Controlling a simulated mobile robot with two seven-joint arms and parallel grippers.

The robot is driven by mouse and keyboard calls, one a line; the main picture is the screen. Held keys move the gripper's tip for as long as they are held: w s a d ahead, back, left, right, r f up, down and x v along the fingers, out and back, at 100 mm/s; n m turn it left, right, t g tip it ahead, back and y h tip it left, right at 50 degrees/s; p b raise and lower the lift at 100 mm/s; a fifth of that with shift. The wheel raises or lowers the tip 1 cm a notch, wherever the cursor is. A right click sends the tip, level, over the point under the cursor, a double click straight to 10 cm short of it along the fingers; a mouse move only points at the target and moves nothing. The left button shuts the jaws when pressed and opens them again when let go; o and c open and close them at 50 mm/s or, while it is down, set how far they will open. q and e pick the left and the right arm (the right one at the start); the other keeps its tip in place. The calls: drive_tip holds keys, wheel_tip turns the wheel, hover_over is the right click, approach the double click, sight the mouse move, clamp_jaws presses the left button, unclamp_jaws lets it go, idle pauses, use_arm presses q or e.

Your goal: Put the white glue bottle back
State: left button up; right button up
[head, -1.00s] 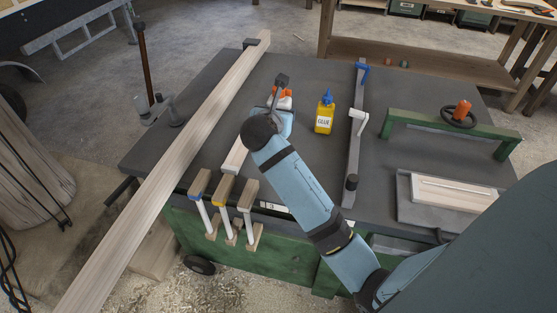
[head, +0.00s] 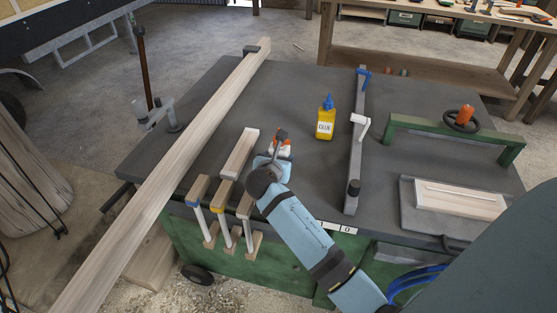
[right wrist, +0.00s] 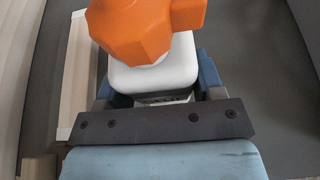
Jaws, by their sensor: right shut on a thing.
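The white glue bottle (right wrist: 152,76) with its orange cap (right wrist: 140,28) fills the middle of the right wrist view. My right gripper (right wrist: 154,88) is shut on its body, with one blue-grey finger on each side. In the head view the bottle (head: 285,151) shows as a small white and orange shape, partly hidden by my right gripper (head: 274,156). It is over the front middle of the dark worktable (head: 220,110). I cannot tell whether its base touches the tabletop. My left gripper is not in view.
A yellow glue bottle (head: 326,124) stands behind and to the right. A bar clamp (head: 355,150) lies right of it. A short wood block (head: 239,153) lies just left of my gripper, and a long plank (head: 185,145) crosses the left side. Several clamps hang at the front edge.

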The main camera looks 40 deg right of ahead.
drive_tip(key=o, duration=1.1)
drive_tip(key=shift+f, duration=0.1)
drive_tip(key=shift+o, duration=0.2)
drive_tip(key=shift+s+a+r, duration=0.2)
drive_tip(key=shift+a+r, duration=0.05)
drive_tip(key=shift+r, duration=0.05)
drive_tip(key=v, duration=0.6)
drive_tip(key=shift+s+a+p, duration=0.25)
drive_tip(key=shift+a+p, duration=0.05)
drive_tip(key=shift+p, duration=0.15)
drive_tip(key=shift+r, duration=0.15)
